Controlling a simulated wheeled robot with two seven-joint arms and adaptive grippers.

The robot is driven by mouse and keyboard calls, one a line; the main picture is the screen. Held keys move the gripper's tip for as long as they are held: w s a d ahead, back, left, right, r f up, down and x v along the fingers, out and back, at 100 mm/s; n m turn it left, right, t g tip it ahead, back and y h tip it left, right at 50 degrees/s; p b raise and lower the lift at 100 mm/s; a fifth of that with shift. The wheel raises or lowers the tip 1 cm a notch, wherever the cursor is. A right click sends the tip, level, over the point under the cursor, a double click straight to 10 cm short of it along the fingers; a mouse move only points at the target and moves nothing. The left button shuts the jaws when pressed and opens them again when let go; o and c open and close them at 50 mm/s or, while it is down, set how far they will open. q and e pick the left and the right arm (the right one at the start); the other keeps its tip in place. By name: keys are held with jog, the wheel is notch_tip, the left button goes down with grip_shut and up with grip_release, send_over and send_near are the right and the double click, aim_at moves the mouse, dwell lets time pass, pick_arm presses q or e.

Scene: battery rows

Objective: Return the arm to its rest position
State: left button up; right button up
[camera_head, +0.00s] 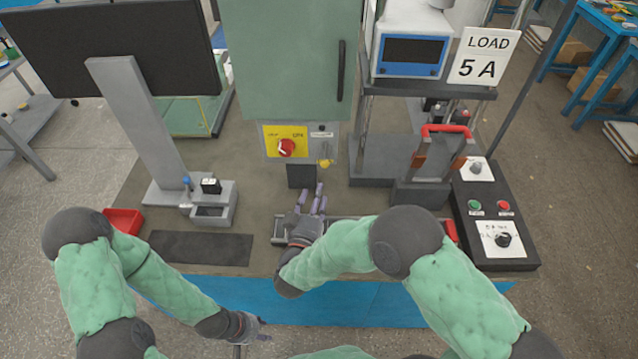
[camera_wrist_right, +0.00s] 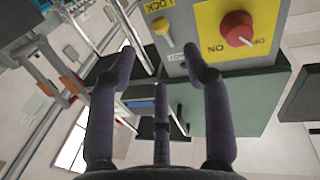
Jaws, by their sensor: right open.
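My right gripper (camera_head: 312,198) is over the middle of the bench, in front of the green cabinet, with its fingers pointing toward the cabinet's lower edge. In the right wrist view my right gripper (camera_wrist_right: 160,52) has its fingers spread apart and nothing between them. The red knob (camera_wrist_right: 237,28) on its yellow plate and a yellow key-like part (camera_wrist_right: 161,27) lie beyond the fingertips, apart from them. My left gripper (camera_head: 250,328) hangs low in front of the bench's front edge. It is small and I cannot tell whether it is open.
The green cabinet (camera_head: 285,70) stands at the back with the red knob (camera_head: 286,147) low on it. A red-handled unit (camera_head: 440,160) and a black control box (camera_head: 495,225) are at right. A monitor stand (camera_head: 135,120), a red bin (camera_head: 123,219) and a dark mat (camera_head: 200,248) are at left.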

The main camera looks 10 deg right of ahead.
jog(key=shift+v, duration=0.95)
